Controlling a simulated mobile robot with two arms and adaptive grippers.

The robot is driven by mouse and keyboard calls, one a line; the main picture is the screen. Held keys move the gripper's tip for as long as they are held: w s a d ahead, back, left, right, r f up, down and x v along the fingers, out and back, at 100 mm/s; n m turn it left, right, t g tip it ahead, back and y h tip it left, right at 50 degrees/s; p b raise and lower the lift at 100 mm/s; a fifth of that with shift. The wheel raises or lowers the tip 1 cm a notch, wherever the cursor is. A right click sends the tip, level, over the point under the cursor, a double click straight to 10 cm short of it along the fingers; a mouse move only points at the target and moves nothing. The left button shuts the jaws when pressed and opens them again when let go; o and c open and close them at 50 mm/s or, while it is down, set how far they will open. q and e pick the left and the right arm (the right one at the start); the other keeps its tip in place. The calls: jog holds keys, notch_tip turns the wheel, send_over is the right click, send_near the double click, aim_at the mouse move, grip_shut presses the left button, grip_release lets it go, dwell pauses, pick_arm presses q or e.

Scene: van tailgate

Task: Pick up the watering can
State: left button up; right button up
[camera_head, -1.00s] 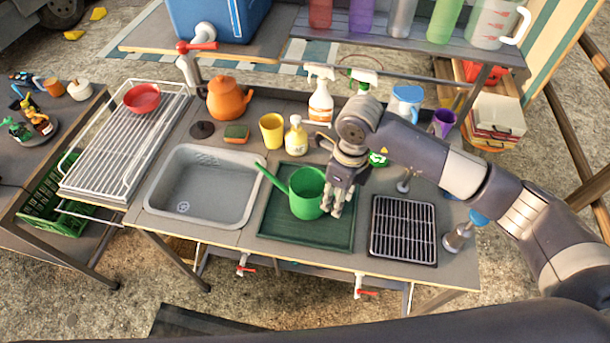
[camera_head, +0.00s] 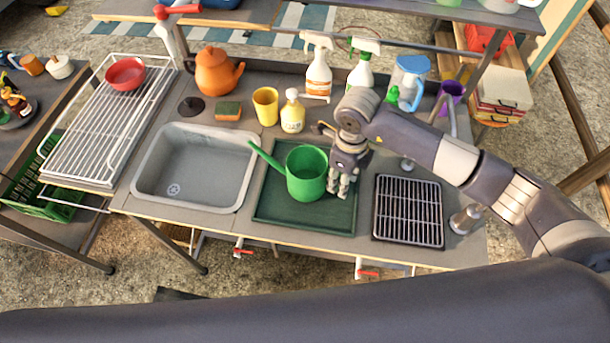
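The green watering can (camera_head: 306,174) stands upright on a dark green mat (camera_head: 290,216) between the sink and the grill rack. Its spout points up and left toward the sink edge. My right gripper (camera_head: 342,187) points down at the right side of the can, close against it. Its pale fingertips are near where a handle would be, but the handle is hidden. I cannot tell whether the fingers are around it or closed. My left gripper is not in view.
Left of the mat is a grey sink (camera_head: 195,165). Right of it is a black grill rack (camera_head: 408,210). Behind stand a yellow cup (camera_head: 265,106), a soap bottle (camera_head: 293,113) and spray bottles (camera_head: 318,72). A dish rack (camera_head: 105,130) holds a red bowl (camera_head: 126,74).

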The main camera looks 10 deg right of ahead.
notch_tip(320, 180, down, 2)
jog(key=shift+f+b, duration=0.1)
jog(key=shift+b, duration=0.3)
jog(key=c, duration=0.8)
grip_shut()
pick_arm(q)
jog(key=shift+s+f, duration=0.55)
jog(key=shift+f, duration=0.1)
